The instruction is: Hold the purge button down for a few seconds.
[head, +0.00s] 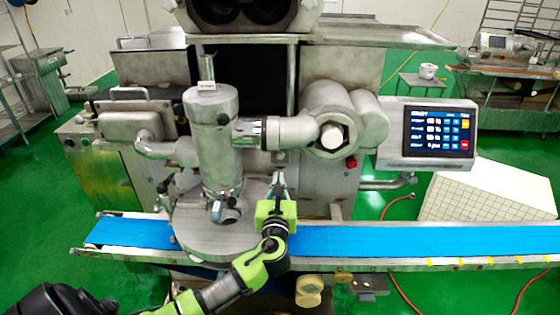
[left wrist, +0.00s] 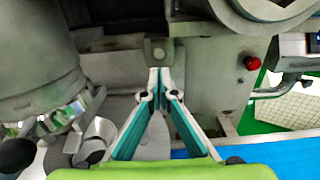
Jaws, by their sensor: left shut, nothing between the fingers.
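My left gripper (head: 279,174) is shut and empty, pointing up at the middle of the machine front. It also shows in the left wrist view (left wrist: 160,75), its fingertips together. Just beyond the tips is a small grey block (left wrist: 158,44) with a round button-like disc on its face (left wrist: 159,54); it also shows in the head view (head: 279,158). The tips overlap the block's lower edge; I cannot tell whether they touch it. No label reading purge is legible, so I cannot tell whether this disc is the purge button. My right gripper is not in view.
A red knob (left wrist: 251,63) sits on the machine's front, right of my gripper. The touchscreen panel (head: 438,131) stands further right. A vertical steel cylinder (head: 214,140) stands close on the left. The blue conveyor belt (head: 400,238) runs below.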

